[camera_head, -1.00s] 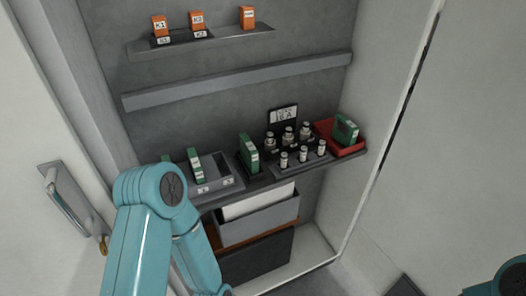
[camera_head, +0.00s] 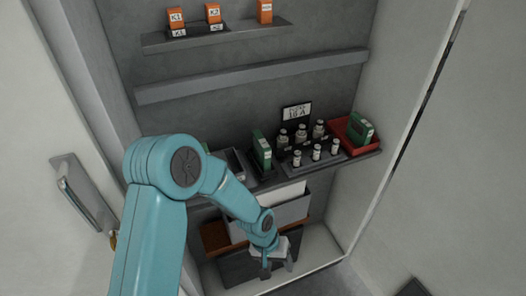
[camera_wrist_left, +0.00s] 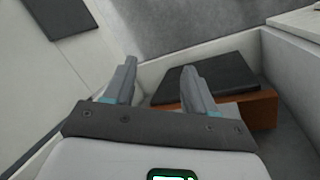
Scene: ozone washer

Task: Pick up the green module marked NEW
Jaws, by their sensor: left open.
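One green module (camera_head: 262,150) stands upright on the middle of the cabinet shelf. Another green module (camera_head: 361,129) leans in the red tray (camera_head: 342,127) at the right end. A sliver of green (camera_head: 205,148) shows behind my left arm, by the grey tray (camera_head: 235,162). The labels are too small to read, so I cannot tell which is marked NEW. My left gripper (camera_head: 278,266) is below the shelf, in front of the lower compartment, apart from the modules. In the left wrist view it (camera_wrist_left: 158,85) is open and empty. My right gripper is not in view.
Several small cylindrical fuses (camera_head: 316,152) stand on the shelf under a 10 A sign (camera_head: 296,112). Orange modules (camera_head: 213,13) sit on the upper shelf. A grey bin (camera_head: 290,208) hangs under the shelf. The cabinet's right wall (camera_head: 400,100) bounds the space.

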